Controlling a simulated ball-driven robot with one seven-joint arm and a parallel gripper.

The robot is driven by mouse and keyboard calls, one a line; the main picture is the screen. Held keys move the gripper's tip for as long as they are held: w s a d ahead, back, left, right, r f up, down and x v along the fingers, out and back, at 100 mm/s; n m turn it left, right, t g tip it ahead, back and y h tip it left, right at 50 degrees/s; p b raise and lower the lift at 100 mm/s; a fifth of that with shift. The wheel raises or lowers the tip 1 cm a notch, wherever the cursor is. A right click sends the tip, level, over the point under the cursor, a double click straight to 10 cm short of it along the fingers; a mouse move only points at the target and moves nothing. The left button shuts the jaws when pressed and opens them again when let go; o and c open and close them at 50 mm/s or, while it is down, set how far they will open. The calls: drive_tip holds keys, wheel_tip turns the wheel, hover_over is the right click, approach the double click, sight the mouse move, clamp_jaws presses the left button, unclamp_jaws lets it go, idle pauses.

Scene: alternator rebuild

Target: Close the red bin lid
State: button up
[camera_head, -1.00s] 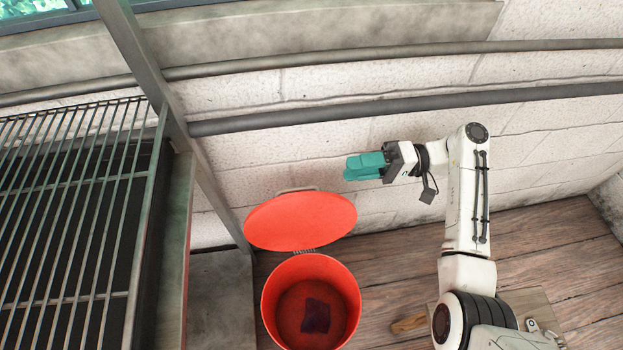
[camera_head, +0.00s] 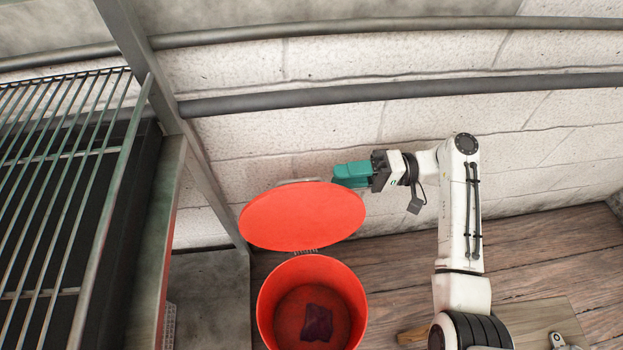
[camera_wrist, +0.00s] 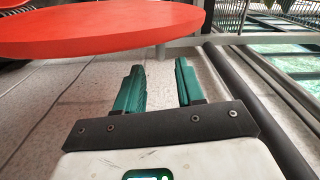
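The red bin (camera_head: 272,318) stands on the floor with its mouth open and a dark cloth-like item (camera_head: 316,322) inside. Its red lid (camera_head: 302,214) is hinged at the back and stands open, tilted up toward the wall. My gripper (camera_head: 338,175) has teal fingers and is at the lid's upper right edge, on the wall side; contact cannot be told. In the wrist view the fingers (camera_wrist: 158,80) are apart with nothing between them. The lid's edge (camera_wrist: 100,30) spans the upper left there, just beyond the fingertips.
A metal rack with a wire shelf (camera_head: 60,165) stands at the left, its post close to the lid. Pipes (camera_head: 350,95) run along the white block wall behind. A wooden board (camera_head: 545,322) lies on the wooden floor at right.

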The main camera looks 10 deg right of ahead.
sight(322, 181)
drive_tip(key=a, duration=0.7)
drive_tip(key=shift+a+b, duration=0.1)
drive_tip(key=shift+b, duration=0.2)
drive_tip(key=c, duration=0.6)
drive_tip(key=shift+s+f, duration=0.1)
drive_tip(key=shift+f, duration=0.05)
clamp_jaws()
